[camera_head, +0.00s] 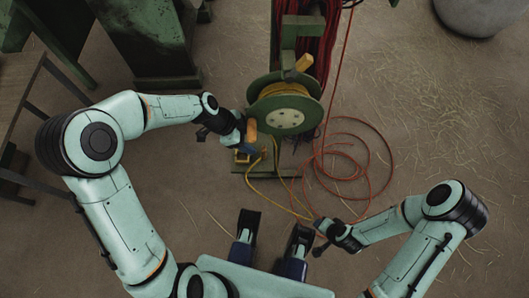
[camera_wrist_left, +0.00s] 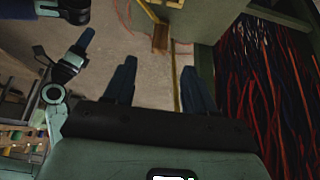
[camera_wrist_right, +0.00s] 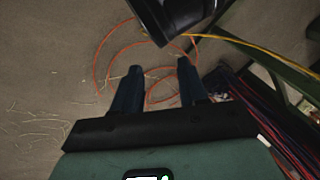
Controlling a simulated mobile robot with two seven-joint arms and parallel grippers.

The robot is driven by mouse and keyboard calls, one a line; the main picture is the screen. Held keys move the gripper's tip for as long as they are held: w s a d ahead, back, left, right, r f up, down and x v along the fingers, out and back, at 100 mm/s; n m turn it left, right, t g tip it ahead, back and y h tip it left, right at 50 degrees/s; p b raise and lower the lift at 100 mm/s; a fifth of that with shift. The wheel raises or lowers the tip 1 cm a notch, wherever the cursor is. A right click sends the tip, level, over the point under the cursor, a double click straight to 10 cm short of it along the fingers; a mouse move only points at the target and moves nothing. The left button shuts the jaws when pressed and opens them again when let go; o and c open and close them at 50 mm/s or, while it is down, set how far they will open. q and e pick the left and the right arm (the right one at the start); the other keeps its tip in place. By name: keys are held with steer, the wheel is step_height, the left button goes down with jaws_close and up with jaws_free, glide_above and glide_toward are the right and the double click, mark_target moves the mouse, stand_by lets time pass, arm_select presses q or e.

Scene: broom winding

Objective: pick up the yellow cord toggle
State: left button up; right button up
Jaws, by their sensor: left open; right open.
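A yellow cord (camera_head: 276,165) hangs from the green reel (camera_head: 312,84) and runs down to the floor. It also shows in the right wrist view (camera_wrist_right: 255,48). A small yellow piece (camera_head: 241,157) lies low beside the reel stand; I cannot tell whether it is the toggle. My left gripper (camera_head: 249,149) is open and empty, close to the reel's wooden crank handle (camera_head: 251,131). In the left wrist view a thin yellow line (camera_wrist_left: 174,85) passes behind its fingers (camera_wrist_left: 160,85). My right gripper (camera_head: 318,241) is open and empty, low at right; its fingers (camera_wrist_right: 157,85) show apart.
An orange cord (camera_head: 352,150) lies in loops on the floor right of the stand. Red cords (camera_head: 318,45) hang behind the reel. A green machine base (camera_head: 150,40) stands at the back left. Straw-strewn floor (camera_head: 440,110) at right is open.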

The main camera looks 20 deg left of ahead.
mark_target(264, 151)
arm_select(q)
steer(key=b+x, duration=0.1)
steer(key=x, duration=0.4)
steer(key=b+x, duration=0.1)
steer(key=x, duration=0.3)
steer(key=shift+f, duration=0.35)
steer(key=shift+d+f, duration=0.1)
steer(key=shift+f, duration=0.05)
jaws_close()
arm_select(e)
steer(key=f, duration=0.1)
steer(key=d+f, duration=0.1)
steer(key=w+f, duration=0.1)
steer(key=shift+w+d+f+h, duration=0.1)
steer(key=shift+d+h, duration=0.2)
